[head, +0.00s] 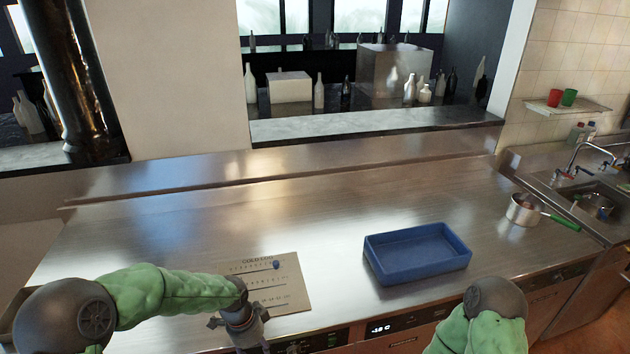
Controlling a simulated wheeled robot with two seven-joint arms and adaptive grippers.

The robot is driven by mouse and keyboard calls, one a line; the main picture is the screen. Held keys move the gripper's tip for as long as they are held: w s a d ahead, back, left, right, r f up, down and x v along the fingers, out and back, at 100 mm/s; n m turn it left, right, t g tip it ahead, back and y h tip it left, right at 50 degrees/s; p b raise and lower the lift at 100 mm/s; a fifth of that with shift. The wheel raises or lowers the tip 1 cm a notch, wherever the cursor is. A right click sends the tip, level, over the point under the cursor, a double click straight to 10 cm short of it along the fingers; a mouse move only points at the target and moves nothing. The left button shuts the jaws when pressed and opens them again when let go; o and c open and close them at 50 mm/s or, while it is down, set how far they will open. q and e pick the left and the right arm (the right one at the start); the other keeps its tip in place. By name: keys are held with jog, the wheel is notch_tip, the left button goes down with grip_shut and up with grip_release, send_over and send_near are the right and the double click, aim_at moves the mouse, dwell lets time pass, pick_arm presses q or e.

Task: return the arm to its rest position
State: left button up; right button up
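My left arm, in green covering, reaches in from the left of the head view and bends down at the wrist. My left gripper (242,326) is in front of the counter's front edge, below the lower left part of a beige board. Its fingertips are not clearly visible, so I cannot tell if it is open or shut. My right arm (482,325) shows only as a grey joint and green links at the bottom right; its gripper is out of view.
The beige board (285,290) has printed rows and a small blue piece (276,265). A blue tray (417,262), seemingly empty, lies right of it on the steel counter (330,215). A pot (523,210) with a green handle stands near the sink (598,204). The counter's middle is clear.

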pick_arm(q)
jog(key=s+d+f+n+h+b, duration=0.1)
jog(key=s+f+n+b, duration=0.1)
jog(key=s+f+n, duration=0.3)
jog(key=s+d+f+n+b, duration=0.2)
jog(key=s+f+n, duration=0.4)
jog(key=f, duration=0.6)
jog(key=s+d+f+n+h+b, duration=0.1)
jog(key=s+d+f+n+b, duration=0.1)
jog(key=s+f+n, duration=0.4)
notch_tip(320, 180, down, 3)
jog(key=shift+d+f+t+h, duration=0.15)
jog(key=shift+d+t+h, duration=0.1)
jog(key=shift+t+h, duration=0.05)
pick_arm(e)
notch_tip(320, 180, down, 6)
jog(key=shift+f, duration=0.2)
pick_arm(q)
jog(key=shift+s, duration=0.1)
jog(key=shift+c, duration=0.8)
pick_arm(e)
jog(key=shift+c, duration=0.8)
jog(key=shift+w, duration=0.1)
